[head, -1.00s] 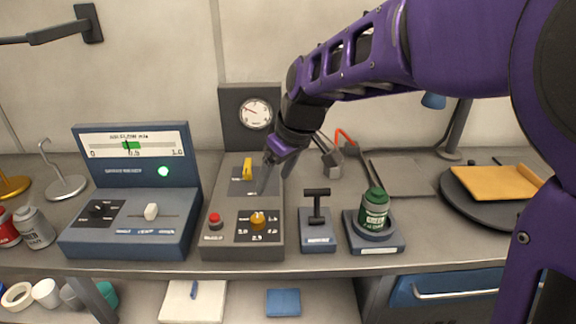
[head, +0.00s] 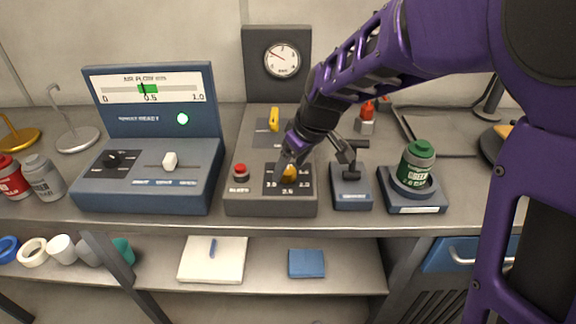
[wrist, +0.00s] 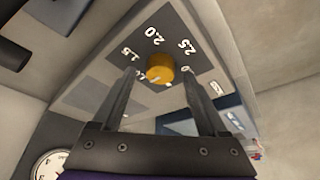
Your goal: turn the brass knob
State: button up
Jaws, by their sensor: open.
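The brass knob (head: 289,171) sits on the dark dial plate at the front of the grey control box (head: 270,199). In the head view my gripper partly covers it. In the wrist view the round brass knob (wrist: 160,67) is in full sight, with numbers such as 1.5, 2.0 and 2.5 around it. My gripper (wrist: 159,76) is open and empty. Its two fingers show on either side of the knob, pointing at the panel; I cannot tell how far their tips are from it. In the head view my gripper (head: 290,160) is over the dial.
A red button (head: 240,172) is left of the dial, and a yellow lever (head: 273,119) stands behind it. Right are a black-handled lever unit (head: 351,188) and a green canister (head: 417,165) on a base. A blue air-flow console (head: 150,190) stands left. A gauge (head: 282,60) is behind.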

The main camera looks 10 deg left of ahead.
jog(key=shift+a+f, duration=0.15)
jog(key=shift+f, duration=0.3)
grip_shut()
